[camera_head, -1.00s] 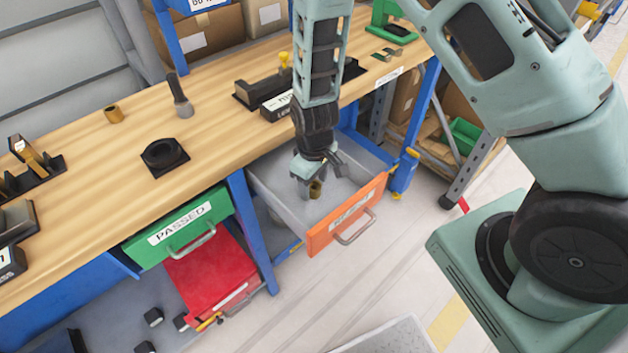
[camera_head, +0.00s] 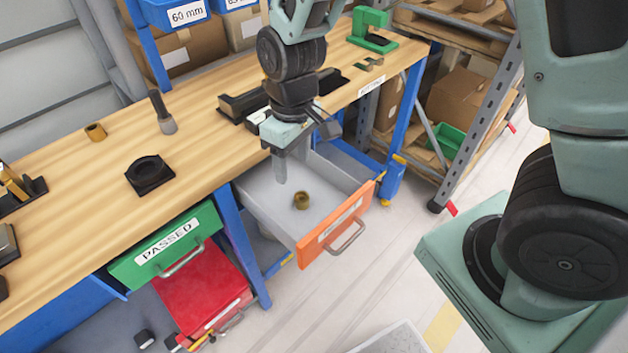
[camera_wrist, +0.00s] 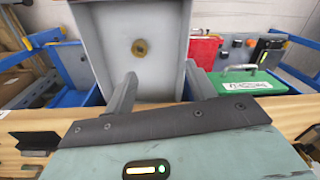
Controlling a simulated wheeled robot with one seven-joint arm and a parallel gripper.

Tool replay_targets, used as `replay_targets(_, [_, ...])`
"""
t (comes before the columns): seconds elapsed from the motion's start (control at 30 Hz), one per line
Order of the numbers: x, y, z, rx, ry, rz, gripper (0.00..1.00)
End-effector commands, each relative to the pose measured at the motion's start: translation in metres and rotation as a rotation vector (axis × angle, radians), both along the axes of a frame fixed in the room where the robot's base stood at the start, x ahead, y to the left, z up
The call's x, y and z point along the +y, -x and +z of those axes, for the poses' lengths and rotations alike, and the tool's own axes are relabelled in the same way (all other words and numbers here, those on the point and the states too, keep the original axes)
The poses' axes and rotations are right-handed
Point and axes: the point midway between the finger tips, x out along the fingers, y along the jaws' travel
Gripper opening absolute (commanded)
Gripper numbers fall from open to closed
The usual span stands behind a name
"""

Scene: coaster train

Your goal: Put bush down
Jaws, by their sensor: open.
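The brass bush (camera_head: 301,200) stands on the grey floor of the open drawer with the orange front (camera_head: 338,224). It also shows in the wrist view (camera_wrist: 140,47), near the middle of the drawer (camera_wrist: 104,65). My gripper (camera_head: 291,166) is above the drawer, near its bench side, up and to the left of the bush. Its two fingers (camera_wrist: 162,90) are spread apart with nothing between them, and the bush is clear of them.
A second brass bush (camera_head: 96,132) is on the wooden bench near a black ring fixture (camera_head: 149,173) and a grey-handled tool (camera_head: 163,112).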

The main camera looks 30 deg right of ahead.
Motion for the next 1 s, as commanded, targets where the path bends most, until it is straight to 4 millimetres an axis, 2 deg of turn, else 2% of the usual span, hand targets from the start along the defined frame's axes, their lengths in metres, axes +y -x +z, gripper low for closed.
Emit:
replay_targets(0.03, [0.012, 0.018, 0.020, -0.003, -0.026, 0.017, 0.55])
replay_targets(0.1, [0.026, 0.049, 0.043, 0.003, -0.047, 0.039, 0.55])
replay_targets(0.2, [0.037, 0.093, 0.070, 0.005, -0.053, 0.078, 0.55])
replay_targets(0.3, [0.038, 0.130, 0.087, -0.005, -0.040, 0.107, 0.55])
replay_targets(0.4, [0.035, 0.155, 0.096, -0.016, -0.018, 0.127, 0.55])
replay_targets(0.5, [0.032, 0.168, 0.100, -0.024, -0.002, 0.137, 0.55])
replay_targets(0.6, [0.030, 0.173, 0.101, -0.027, 0.005, 0.140, 0.55])
replay_targets(1.0, [0.031, 0.173, 0.101, -0.027, 0.004, 0.140, 0.55])
